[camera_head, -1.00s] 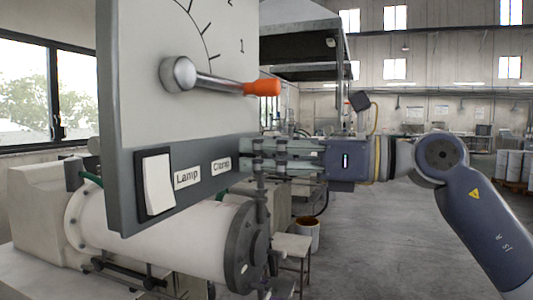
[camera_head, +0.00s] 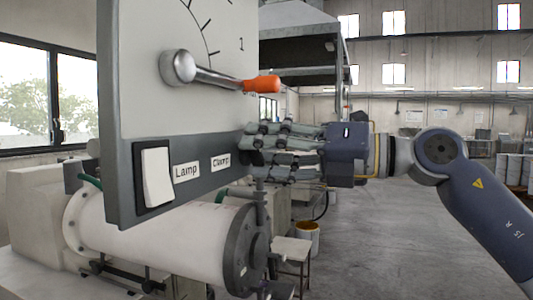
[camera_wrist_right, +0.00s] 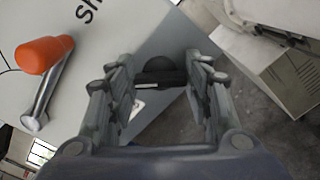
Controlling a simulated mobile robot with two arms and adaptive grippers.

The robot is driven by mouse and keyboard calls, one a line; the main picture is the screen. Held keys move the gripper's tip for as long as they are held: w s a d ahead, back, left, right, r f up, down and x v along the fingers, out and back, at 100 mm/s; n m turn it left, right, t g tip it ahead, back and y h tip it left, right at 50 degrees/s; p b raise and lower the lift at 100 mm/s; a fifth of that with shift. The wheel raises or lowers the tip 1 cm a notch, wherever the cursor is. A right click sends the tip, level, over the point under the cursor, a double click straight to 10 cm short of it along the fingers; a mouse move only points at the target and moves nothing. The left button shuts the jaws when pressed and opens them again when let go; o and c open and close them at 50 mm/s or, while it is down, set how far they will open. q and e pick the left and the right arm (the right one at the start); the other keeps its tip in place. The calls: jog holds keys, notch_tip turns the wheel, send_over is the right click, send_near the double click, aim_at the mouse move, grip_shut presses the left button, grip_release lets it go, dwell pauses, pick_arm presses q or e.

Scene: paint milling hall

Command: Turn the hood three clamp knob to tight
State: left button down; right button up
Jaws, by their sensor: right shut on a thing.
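The hood control panel (camera_head: 222,150) fills the upper left of the head view, with the label "Clamp" (camera_head: 221,162) at its lower right. The dark clamp knob (camera_wrist_right: 160,72) shows in the wrist view between my fingers; in the head view the fingers mostly hide it. My right gripper (camera_head: 252,142) reaches in from the right and is shut on the knob, with its fingers on either side (camera_wrist_right: 160,85). A dark bar crosses the knob's face; its setting is not readable. My left gripper is not in view.
A metal lever with an orange grip (camera_head: 262,84) sticks out above my fingers, close to them. A white lamp switch (camera_head: 156,177) is at the panel's lower left. A white cylindrical mill (camera_head: 160,235) and a stool (camera_head: 293,250) stand below.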

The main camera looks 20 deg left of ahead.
jog(key=shift+o, duration=0.2)
jog(key=m, duration=0.4)
jog(key=shift+m, duration=0.3)
jog(key=shift+f+m, duration=0.15)
jog(key=shift+m, duration=1.75)
jog(key=shift+c, duration=0.2)
jog(key=o, duration=1.1)
jog(key=shift+w, duration=0.1)
jog(key=d, duration=1.2)
jog(key=shift+s, duration=0.2)
